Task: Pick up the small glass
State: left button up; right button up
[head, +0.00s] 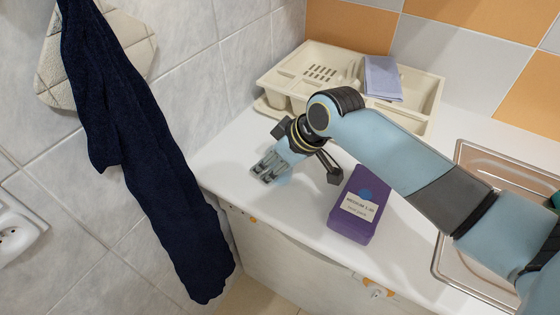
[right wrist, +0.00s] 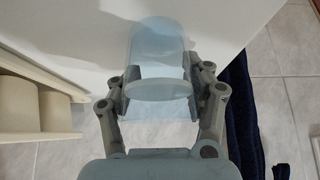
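The small glass (right wrist: 157,55) is pale blue and see-through. In the right wrist view it sits between the two fingers of my right gripper (right wrist: 158,92), with the finger pads against both its sides. In the head view my right gripper (head: 266,172) is low over the left end of the white counter, and a pale blue part of the glass (head: 284,179) shows beside the fingers. I cannot tell whether the glass touches the counter. My left gripper is not in view.
A purple box (head: 357,209) stands on the counter (head: 300,221) to the right of my gripper. A cream dish rack (head: 295,62) with a grey-blue cloth (head: 382,78) is behind. A sink (head: 449,253) lies at the right. A dark blue towel (head: 150,165) hangs at the left.

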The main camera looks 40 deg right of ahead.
jog(key=c, duration=0.4)
jog(key=shift+r, duration=0.1)
